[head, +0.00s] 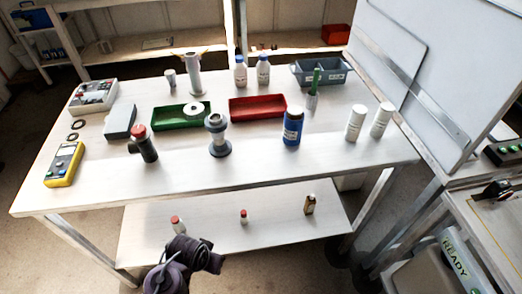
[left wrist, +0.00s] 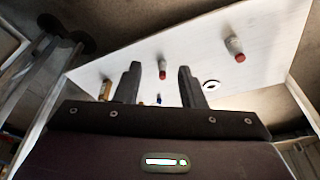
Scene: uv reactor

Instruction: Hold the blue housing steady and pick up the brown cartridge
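A brown item also shows left of the fingers in the left wrist view (left wrist: 105,90). My left gripper (left wrist: 158,86) is open, with nothing seen between its fingers. In the head view my dark left arm is low in front of the shelf, touching neither object. My right gripper is out of view.
Two red-capped vials (head: 176,224) (head: 243,216) stand on the lower shelf (head: 275,235). The table's front strip is clear.

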